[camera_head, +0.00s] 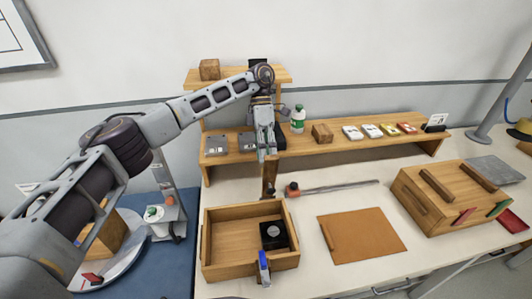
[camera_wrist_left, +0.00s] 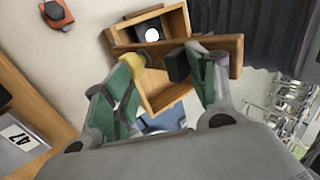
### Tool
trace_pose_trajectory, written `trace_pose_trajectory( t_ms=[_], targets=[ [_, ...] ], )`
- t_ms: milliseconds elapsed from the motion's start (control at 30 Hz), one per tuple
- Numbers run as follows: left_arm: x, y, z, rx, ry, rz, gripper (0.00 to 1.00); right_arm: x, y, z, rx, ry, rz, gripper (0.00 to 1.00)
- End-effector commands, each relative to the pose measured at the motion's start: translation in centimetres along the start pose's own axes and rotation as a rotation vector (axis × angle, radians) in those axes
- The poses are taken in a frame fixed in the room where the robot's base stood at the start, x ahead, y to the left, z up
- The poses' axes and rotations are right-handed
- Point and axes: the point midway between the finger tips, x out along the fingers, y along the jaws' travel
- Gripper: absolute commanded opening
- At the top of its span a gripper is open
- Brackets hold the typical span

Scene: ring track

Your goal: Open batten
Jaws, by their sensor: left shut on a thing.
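My left gripper (camera_head: 267,157) reaches down over the table from the far side of the drawer-like wooden tray. It is shut on a brown wooden batten (camera_head: 269,180), which stands at the tray's back edge. In the left wrist view the batten (camera_wrist_left: 222,43) runs across between the fingertips of the gripper (camera_wrist_left: 157,62). The fingers cover part of it there. The open wooden tray (camera_head: 233,265) holds a black block with a round light top (camera_head: 274,234). My right gripper is not in view.
A grey bar (camera_head: 340,187) with an orange end (camera_head: 292,189) lies right of the batten. A brown board (camera_head: 362,236) lies flat beside the tray. A wooden box (camera_head: 447,207) stands at right. A long wooden shelf (camera_head: 370,145) with small items runs behind.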

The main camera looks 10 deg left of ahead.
Motion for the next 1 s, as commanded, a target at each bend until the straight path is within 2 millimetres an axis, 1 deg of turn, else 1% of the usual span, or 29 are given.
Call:
trace_pose_trajectory(
  t_ms=[33, 67, 167, 233, 333, 467, 733, 1000],
  targets=[
    [0.7, 0.6, -0.2, -0.012, 0.007, 0.002, 0.39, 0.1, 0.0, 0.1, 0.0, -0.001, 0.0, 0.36],
    [0.7, 0.6, -0.2, -0.012, 0.007, 0.002, 0.39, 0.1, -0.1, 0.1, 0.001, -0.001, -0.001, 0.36],
    [0.6, 0.6, -0.2, -0.012, 0.007, 0.002, 0.38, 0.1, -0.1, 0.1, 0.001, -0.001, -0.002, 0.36],
    [0.3, 0.6, -0.2, -0.012, 0.006, 0.002, 0.36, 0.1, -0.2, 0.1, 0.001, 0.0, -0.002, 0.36],
    [-0.3, 0.6, -0.2, -0.013, 0.007, 0.003, 0.36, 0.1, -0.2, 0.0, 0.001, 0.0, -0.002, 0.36],
    [-1.4, 0.4, -0.2, -0.012, 0.006, 0.003, 0.36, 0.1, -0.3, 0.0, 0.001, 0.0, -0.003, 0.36],
    [-4.6, 0.0, -0.1, -0.006, 0.002, 0.004, 0.36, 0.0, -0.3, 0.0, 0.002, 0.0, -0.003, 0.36],
    [-6.5, -0.2, 0.0, -0.003, 0.003, 0.004, 0.36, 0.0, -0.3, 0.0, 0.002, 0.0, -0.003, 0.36]
  ],
)
